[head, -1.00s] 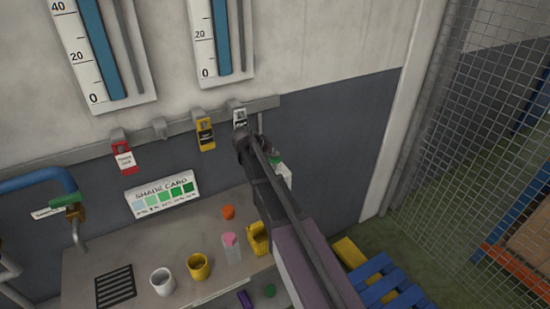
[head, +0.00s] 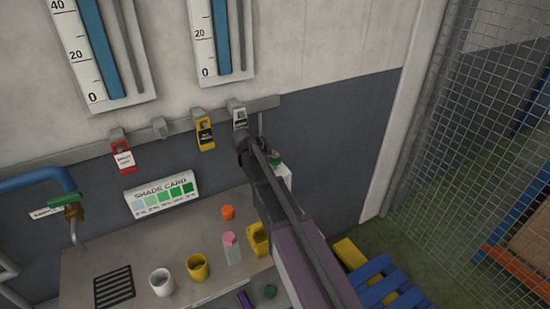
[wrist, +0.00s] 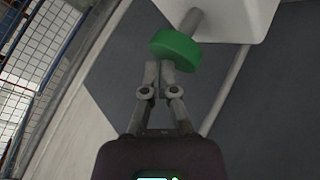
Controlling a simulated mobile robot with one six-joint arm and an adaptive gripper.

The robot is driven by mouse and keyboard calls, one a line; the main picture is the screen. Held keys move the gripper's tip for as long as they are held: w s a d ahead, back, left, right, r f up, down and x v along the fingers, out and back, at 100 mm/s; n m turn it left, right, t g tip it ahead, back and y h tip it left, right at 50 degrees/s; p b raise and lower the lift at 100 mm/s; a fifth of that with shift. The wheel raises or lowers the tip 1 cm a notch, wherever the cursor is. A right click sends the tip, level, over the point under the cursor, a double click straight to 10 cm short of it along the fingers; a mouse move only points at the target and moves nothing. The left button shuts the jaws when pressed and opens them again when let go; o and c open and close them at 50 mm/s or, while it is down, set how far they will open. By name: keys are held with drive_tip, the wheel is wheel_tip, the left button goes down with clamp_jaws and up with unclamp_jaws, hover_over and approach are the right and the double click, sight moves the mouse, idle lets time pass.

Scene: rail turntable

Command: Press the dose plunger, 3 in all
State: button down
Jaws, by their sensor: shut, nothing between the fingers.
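The dose plunger shows in the wrist view as a round green cap (wrist: 175,48) on a short grey stem out of a white housing (wrist: 232,18). In the head view the green cap (head: 275,157) and white housing (head: 284,175) are partly hidden behind my arm. My gripper (wrist: 160,67) is shut and empty, with its fingertips at the edge of the green cap. I cannot tell whether they touch it. In the head view my arm hides the fingertips.
A bench (head: 135,250) below holds a white mug (head: 161,282), a yellow mug (head: 198,267), a pink-capped bottle (head: 232,250) and a yellow holder (head: 257,240). Tags hang from a wall rail (head: 180,126). A blue pallet (head: 385,285) and mesh fence (head: 460,150) are at right.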

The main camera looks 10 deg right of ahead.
sight(274, 160)
drive_tip(key=shift+f+b, duration=0.55)
idle(0.7)
drive_tip(key=shift+r, duration=0.15)
drive_tip(key=shift+r+p, duration=1.55)
drive_tip(key=shift+p, duration=0.2)
wheel_tip(274, 160, up, 5)
drive_tip(key=p, duration=0.5)
idle(0.7)
